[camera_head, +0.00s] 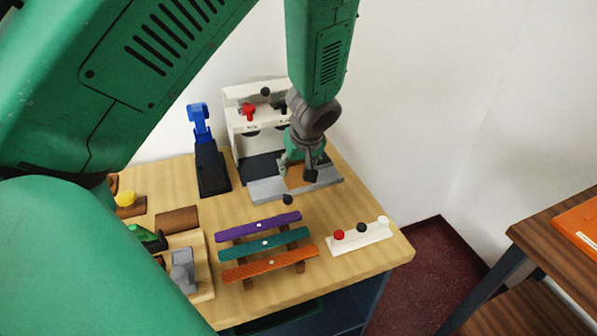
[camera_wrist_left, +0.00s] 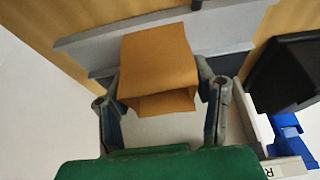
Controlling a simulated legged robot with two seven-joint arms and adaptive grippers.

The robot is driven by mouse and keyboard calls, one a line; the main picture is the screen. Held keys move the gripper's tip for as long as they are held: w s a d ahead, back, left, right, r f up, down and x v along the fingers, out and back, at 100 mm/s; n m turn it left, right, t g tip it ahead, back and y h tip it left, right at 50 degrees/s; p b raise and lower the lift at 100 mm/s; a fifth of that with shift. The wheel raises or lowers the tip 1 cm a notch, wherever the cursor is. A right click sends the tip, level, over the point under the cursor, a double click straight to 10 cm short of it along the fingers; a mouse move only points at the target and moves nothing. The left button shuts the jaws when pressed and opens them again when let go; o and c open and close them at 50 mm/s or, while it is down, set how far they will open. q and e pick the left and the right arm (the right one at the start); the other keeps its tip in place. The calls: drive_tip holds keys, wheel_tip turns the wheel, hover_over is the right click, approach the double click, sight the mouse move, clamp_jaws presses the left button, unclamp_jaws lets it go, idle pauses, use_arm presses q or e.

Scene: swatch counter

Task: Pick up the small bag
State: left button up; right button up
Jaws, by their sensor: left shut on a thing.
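The small bag is a plain brown paper bag, largest in the left wrist view (camera_wrist_left: 158,60), with its open mouth toward the gripper. In the head view a little of the bag (camera_head: 295,178) shows behind my left gripper (camera_head: 302,172), at the coffee-machine-like white unit's grey tray. In the left wrist view the fingers of my left gripper (camera_wrist_left: 160,100) stand on either side of the bag and are shut on it. The grey tray (camera_head: 264,194) lies just below or beside it; I cannot tell whether they touch. My right gripper is not in view.
The white unit (camera_head: 234,104) with red and black knobs stands behind. A black stand with a blue top (camera_head: 199,124) is to its left. Purple, teal and orange strips (camera_head: 264,243) and a white knob block (camera_head: 358,237) lie in front. Another table (camera_head: 545,235) stands at right.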

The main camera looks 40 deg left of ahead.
use_arm(q)
wheel_tip(320, 180, up, 10)
drive_tip(key=shift+s+d+f+p, duration=0.1)
drive_tip(key=shift+p, duration=0.3)
idle(0.5)
